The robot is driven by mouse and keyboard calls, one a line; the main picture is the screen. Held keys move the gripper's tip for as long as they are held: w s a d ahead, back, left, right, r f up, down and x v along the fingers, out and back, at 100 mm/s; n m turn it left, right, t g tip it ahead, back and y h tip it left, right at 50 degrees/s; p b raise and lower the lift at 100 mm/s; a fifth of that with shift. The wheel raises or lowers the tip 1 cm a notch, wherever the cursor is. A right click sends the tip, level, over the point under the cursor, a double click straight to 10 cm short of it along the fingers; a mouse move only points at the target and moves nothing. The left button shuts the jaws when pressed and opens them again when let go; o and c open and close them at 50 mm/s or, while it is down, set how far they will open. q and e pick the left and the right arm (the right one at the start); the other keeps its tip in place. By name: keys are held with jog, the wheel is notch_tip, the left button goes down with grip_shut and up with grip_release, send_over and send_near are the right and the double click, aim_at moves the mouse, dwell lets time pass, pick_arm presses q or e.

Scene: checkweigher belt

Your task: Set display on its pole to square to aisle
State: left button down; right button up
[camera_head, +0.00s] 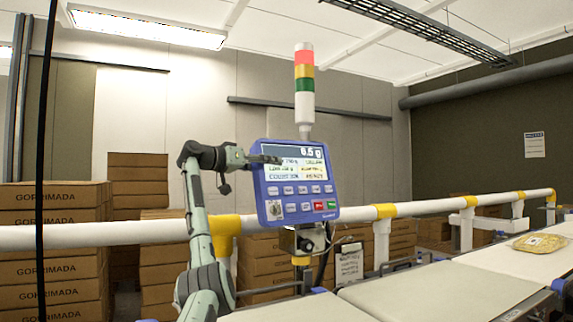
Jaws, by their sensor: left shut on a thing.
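The display (296,182) is a blue box with a lit screen reading 6.5 g and rows of buttons. It sits above the white rail, on a mount (302,240) at its underside, and looks slightly tilted. My left gripper (266,159) is at the display's upper left edge, with its fingers shut on that edge. The fingertips are small and dark against the screen. My right gripper is out of view.
A signal tower (304,85) rises behind the display. A white rail (110,233) with yellow joints crosses the scene. Belts (440,290) run at the lower right, with a yellow package (540,243) on them. Stacked cartons (55,250) stand at left. A clipboard (348,263) hangs below the rail.

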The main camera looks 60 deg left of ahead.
pick_arm(q)
jog(key=shift+s+a+r, duration=0.15)
jog(key=shift+s+a, duration=0.2)
jog(key=shift+a, duration=0.2)
jog(key=c, duration=1.1)
grip_release()
jog(key=shift+o, duration=1.1)
jog(key=shift+w+a+f, duration=0.1)
jog(key=shift+a+f, duration=0.15)
jog(key=shift+d, duration=0.15)
jog(key=shift+w, duration=0.1)
jog(key=v, duration=1.2)
